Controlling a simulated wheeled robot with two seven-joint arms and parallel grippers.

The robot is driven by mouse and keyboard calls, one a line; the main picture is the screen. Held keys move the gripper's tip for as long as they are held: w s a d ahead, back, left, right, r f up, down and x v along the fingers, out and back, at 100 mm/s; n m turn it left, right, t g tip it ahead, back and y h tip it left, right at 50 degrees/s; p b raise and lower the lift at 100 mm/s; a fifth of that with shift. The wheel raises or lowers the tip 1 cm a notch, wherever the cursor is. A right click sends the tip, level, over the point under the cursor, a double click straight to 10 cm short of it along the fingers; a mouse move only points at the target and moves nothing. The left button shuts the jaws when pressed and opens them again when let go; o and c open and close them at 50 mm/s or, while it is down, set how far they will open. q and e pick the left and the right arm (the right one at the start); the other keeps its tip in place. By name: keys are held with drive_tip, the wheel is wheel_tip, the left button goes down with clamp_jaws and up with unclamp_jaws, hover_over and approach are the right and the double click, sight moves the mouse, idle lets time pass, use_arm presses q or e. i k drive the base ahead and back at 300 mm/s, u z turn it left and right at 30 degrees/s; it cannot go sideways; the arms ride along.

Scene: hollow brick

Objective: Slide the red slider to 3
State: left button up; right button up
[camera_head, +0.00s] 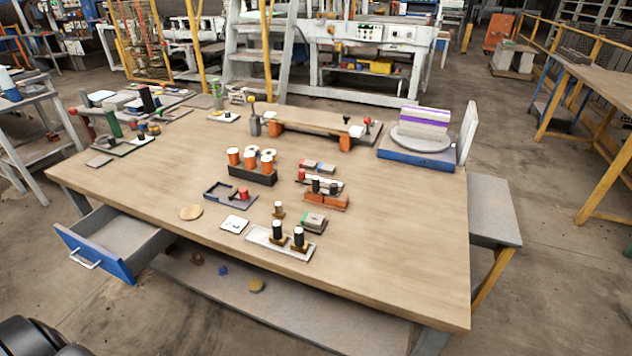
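A small light panel (325,181) near the middle of the table carries an upright red knob (301,175) at its left end and black knobs (315,185) to the right of it. A second red piece (243,195) stands in a dark blue frame (216,191) to the left. I cannot tell which of these is the red slider. Any scale or number 3 is too small to read. Neither of my grippers is in view.
Orange spools (250,160) stand in a black holder behind the blue frame. A white tray (262,241) with black knobs lies near the front edge. A blue drawer (110,250) stands open at the front left. The table's right side (410,230) is clear.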

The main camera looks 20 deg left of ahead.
sight(302, 172)
drive_tip(key=k, duration=1.25)
drive_tip(key=u, duration=0.7)
drive_tip(key=i, duration=1.7)
drive_tip(key=z, duration=0.55)
